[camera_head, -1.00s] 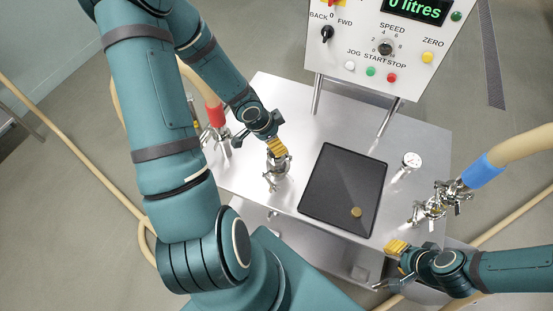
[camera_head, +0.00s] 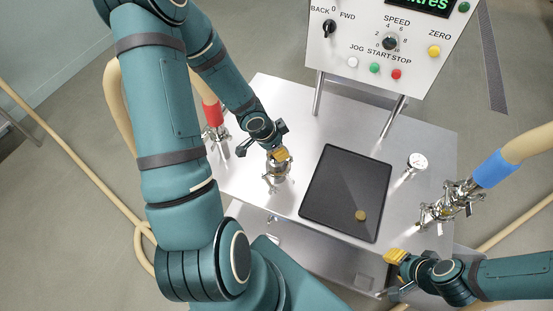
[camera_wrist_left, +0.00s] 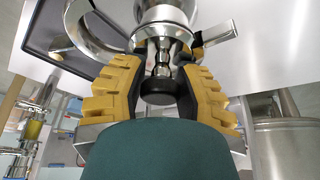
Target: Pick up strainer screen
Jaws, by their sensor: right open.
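I cannot make out a strainer screen for certain. A small gold disc (camera_head: 360,215) lies on the black mat (camera_head: 325,212); it also shows in the left wrist view (camera_wrist_left: 62,43). My left gripper (camera_head: 273,150) is at the upright steel fitting (camera_head: 274,178) left of the mat. In the left wrist view, its yellow-padded fingers (camera_wrist_left: 160,95) stand on both sides of a dark knob (camera_wrist_left: 157,84) on a steel stem. I cannot tell whether they press on it. My right gripper (camera_head: 395,273) is open and empty by the table's front right edge.
The steel table (camera_head: 290,112) carries a round gauge (camera_head: 417,162) and a clamped pipe fitting with a blue-cuffed hose (camera_head: 492,168) at the right. A red-cuffed hose (camera_head: 212,113) joins a fitting at the left. The control panel (camera_head: 345,55) stands at the back.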

